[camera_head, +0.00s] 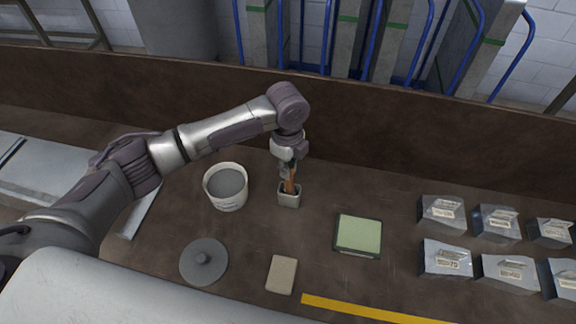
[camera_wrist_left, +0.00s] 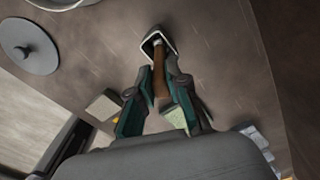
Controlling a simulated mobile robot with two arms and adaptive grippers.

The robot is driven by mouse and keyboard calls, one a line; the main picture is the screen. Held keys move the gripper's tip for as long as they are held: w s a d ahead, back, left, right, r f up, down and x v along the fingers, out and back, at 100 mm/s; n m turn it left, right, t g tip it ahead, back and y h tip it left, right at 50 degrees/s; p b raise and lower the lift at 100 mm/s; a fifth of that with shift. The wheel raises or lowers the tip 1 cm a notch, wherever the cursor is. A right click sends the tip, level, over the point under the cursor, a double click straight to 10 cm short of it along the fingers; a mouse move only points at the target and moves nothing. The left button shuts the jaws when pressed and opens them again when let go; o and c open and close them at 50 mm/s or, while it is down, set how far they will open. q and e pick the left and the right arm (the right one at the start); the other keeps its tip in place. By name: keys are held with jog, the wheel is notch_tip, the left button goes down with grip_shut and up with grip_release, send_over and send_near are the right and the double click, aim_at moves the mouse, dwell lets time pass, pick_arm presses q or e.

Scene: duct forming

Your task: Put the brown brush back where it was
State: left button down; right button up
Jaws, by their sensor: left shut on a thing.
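The brown brush (camera_head: 290,186) stands upright with its lower end in a small light-grey square holder (camera_head: 289,199) on the brown table. In the left wrist view the brush's brown handle (camera_wrist_left: 161,72) runs from between my fingers into the holder (camera_wrist_left: 160,42). My left gripper (camera_head: 287,172) is above the holder and shut on the brush. It also shows in the left wrist view (camera_wrist_left: 160,90). The brush's lower end is hidden inside the holder. My right gripper is in neither view.
A bucket of grey material (camera_head: 227,187) stands left of the holder. A grey round lid (camera_head: 204,261), a beige block (camera_head: 282,274) and a green pad (camera_head: 359,234) lie nearer. Several labelled metal blocks (camera_head: 447,257) stand at right. A raised brown wall (camera_head: 400,135) runs behind.

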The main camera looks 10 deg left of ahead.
pick_arm(q)
jog(key=c, duration=1.1)
grip_release()
jog(key=shift+c, duration=0.2)
notch_tip(320, 180, up, 12)
jog(key=b, duration=0.3)
